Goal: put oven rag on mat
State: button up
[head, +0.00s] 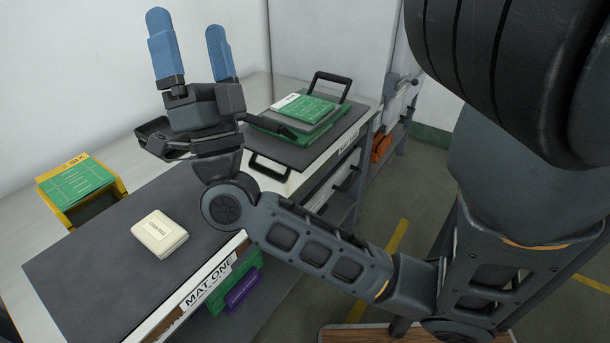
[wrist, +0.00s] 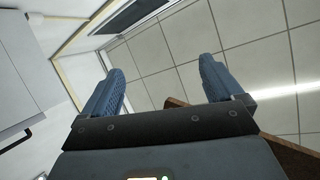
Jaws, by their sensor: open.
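A folded cream-white cloth-like block (head: 159,232), probably the oven rag, lies on a dark grey mat (head: 85,270); the print on its top is too small to read. A label reading "MAT ONE" (head: 208,282) is on the bench edge in front of that mat. My gripper (head: 187,22) is raised high above the bench, with its blue fingers pointing up, open and empty.
A yellow bin labelled "SIX" (head: 78,188) with a green top stands behind the mat. Farther back, a dark tray (head: 300,155) with black handles holds green items. Green and purple things (head: 242,289) are below the bench edge. The mat around the white block is clear.

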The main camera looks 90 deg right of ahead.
jog(key=s+a+f+n+t+y, duration=0.35)
jog(key=a+f+n+y, duration=0.55)
jog(key=n+y, duration=0.35)
jog(key=s+a+f+n+t+y, duration=0.2)
jog(key=a+f+n+t+y, duration=0.4)
jog(key=f+n+y, duration=0.65)
jog(key=s+a+f+m+g+y, duration=0.1)
jog(key=s+a+f+g+y, duration=0.1)
jog(key=s+a+f+g, duration=0.3)
jog(key=s+a+g, duration=0.1)
jog(key=s+a, duration=0.1)
jog(key=s, duration=0.1)
jog(key=shift+a+m+y, duration=0.15)
jog(key=shift+m+y, duration=0.15)
jog(key=shift+y, duration=0.1)
jog(key=shift+s+g, duration=0.1)
jog(key=shift+g, duration=0.15)
